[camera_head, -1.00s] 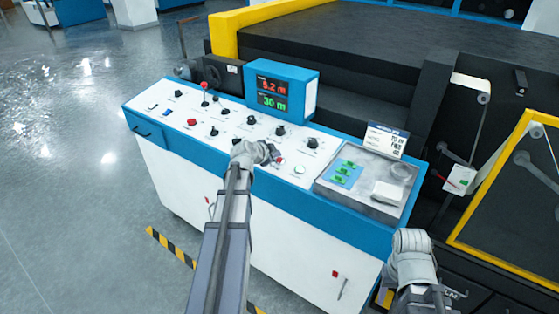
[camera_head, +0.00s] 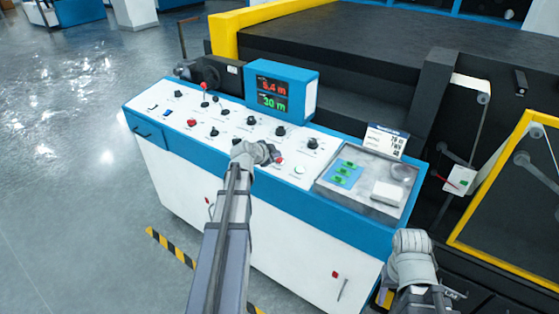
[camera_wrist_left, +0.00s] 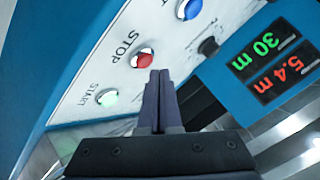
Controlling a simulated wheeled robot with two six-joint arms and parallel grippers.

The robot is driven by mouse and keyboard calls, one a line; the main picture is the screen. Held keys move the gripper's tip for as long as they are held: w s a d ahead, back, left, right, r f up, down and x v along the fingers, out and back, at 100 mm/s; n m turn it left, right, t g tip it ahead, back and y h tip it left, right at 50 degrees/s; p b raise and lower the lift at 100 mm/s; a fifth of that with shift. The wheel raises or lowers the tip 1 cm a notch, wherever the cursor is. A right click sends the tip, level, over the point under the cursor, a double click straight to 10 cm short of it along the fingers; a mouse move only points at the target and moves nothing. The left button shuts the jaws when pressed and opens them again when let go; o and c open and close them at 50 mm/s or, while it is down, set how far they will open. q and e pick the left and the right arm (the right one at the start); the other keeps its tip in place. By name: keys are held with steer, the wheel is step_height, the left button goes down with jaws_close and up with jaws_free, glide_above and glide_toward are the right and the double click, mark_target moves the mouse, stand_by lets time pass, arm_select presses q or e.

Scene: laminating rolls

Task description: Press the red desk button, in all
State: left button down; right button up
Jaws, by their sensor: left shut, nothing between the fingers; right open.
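The red button (camera_wrist_left: 142,58), marked STOP, stands in a white ring on the desk panel in the left wrist view. It also shows in the head view (camera_head: 280,160), just beside my left gripper (camera_head: 272,155). In the left wrist view my left gripper (camera_wrist_left: 160,74) is shut and empty. Its tips appear just right of and below the red button; I cannot tell whether they touch it. My right gripper (camera_head: 411,245) is at the bottom right, by the desk's right end. Its fingers are hidden.
Several knobs and another red control (camera_head: 192,122) sit further left. A display (camera_head: 281,92) stands behind. A grey tray (camera_head: 369,208) is at the desk's right end.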

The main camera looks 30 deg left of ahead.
arm_select(q)
steer(key=shift+f, duration=0.15)
stand_by(0.4)
steer(key=shift+f+b, duration=0.25)
steer(key=shift+b, duration=0.15)
steer(key=shift+w+f+b, duration=0.1)
steer(key=shift+f+b, duration=0.3)
stand_by(0.5)
steer(key=shift+r, duration=0.15)
steer(key=shift+r+p, duration=0.7)
steer(key=shift+p, duration=0.1)
steer(key=r+p, duration=0.2)
steer(key=s+r+p, duration=0.1)
steer(key=r+p, duration=0.2)
stand_by(0.4)
steer(key=shift+f, duration=0.1)
